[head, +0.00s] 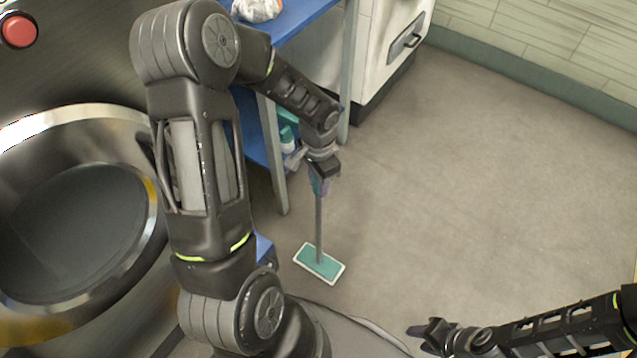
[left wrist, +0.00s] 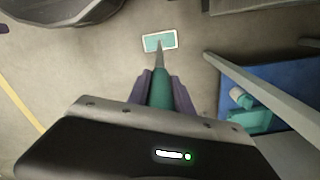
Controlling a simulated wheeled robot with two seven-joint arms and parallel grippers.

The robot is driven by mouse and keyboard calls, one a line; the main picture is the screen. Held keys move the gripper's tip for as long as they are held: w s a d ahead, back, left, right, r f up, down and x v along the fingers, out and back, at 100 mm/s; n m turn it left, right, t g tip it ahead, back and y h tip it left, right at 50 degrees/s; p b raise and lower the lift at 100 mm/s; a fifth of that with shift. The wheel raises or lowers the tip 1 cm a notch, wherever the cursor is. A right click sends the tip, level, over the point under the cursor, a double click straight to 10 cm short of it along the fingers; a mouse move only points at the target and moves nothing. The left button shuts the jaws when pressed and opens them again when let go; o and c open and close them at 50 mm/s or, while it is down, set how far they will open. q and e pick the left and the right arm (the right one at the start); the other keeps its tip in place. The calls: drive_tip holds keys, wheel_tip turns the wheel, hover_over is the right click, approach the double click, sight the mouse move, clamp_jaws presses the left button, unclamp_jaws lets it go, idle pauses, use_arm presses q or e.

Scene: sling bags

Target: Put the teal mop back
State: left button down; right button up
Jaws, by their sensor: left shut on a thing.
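The teal mop (head: 319,263) has a flat teal head with a white rim and a grey pole, and it stands upright with its head at the floor. My left gripper (head: 320,182) is shut on the upper part of the pole. In the left wrist view the purple fingers of my left gripper (left wrist: 164,92) close around the mop's teal grip, and the mop head (left wrist: 159,41) lies beyond them. My right gripper (head: 428,335) is at the bottom of the head view, away from the mop; its fingers are too small to judge.
A blue shelf table (head: 288,20) with grey legs stands just behind my left gripper, with a teal-and-white bottle (head: 287,140) on its lower shelf. A white cabinet (head: 385,45) is behind it. A large round metal drum (head: 75,125) is at left. Floor (head: 480,180) to the right is clear.

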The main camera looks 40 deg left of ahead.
use_arm(q)
drive_tip(key=shift+f, duration=0.15)
drive_tip(key=c, duration=1.1)
unclamp_jaws()
drive_tip(key=shift+r, duration=0.25)
wheel_tip(320, 180, up, 12)
drive_tip(key=p, duration=0.2)
drive_tip(key=shift+p, duration=0.35)
drive_tip(key=shift+f, duration=0.1)
